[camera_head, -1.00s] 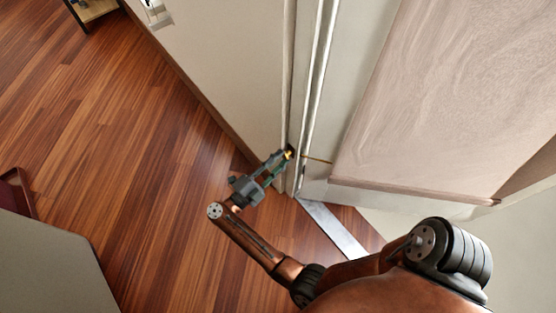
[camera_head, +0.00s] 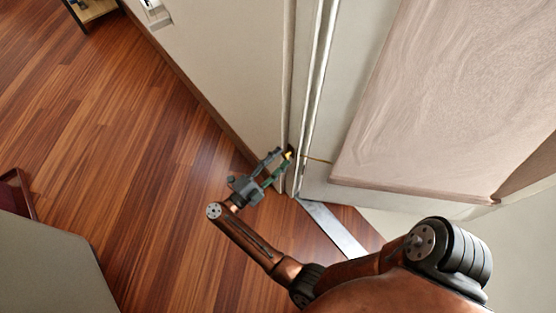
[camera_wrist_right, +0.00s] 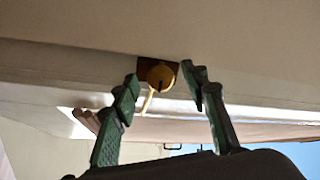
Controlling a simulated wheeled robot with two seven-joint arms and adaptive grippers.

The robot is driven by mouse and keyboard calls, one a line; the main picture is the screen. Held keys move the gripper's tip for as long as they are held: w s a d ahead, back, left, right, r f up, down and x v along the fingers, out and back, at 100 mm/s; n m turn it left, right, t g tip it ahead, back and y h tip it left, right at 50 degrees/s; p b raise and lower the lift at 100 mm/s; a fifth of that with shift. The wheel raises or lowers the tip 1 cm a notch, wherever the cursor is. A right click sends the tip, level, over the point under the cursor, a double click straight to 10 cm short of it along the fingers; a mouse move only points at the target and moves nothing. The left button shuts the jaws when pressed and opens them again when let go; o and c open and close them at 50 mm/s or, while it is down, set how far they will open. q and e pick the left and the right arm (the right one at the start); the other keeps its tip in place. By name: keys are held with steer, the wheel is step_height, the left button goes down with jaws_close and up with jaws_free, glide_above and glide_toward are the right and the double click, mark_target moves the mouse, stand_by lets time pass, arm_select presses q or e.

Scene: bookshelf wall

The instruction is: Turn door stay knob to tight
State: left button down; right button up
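The door stay knob (camera_wrist_right: 160,75) is a round yellow brass knob with a dark mark, on a brown plate on the pale frame. In the head view a small yellow spot of it (camera_head: 289,155) shows at the door frame. A thin brass rod (camera_head: 318,160) runs from there to the right. My right gripper (camera_head: 281,160) is open, with its green-grey fingers on either side of the knob. In the right wrist view the gripper (camera_wrist_right: 161,80) has visible gaps between both fingertips and the knob. My left gripper is not in view.
A pale door panel with a pinkish face (camera_head: 440,100) stands right of the frame. A white wall (camera_head: 220,50) is on the left. The wooden floor (camera_head: 130,130) is mostly clear. A grey-sided piece of furniture (camera_head: 50,265) stands at lower left.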

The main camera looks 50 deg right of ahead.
steer(key=w+a+f, duration=0.1)
steer(key=a, duration=1)
steer(key=shift+w+a+f, duration=0.25)
steer(key=shift+a+f, duration=0.15)
steer(key=shift+d, duration=0.1)
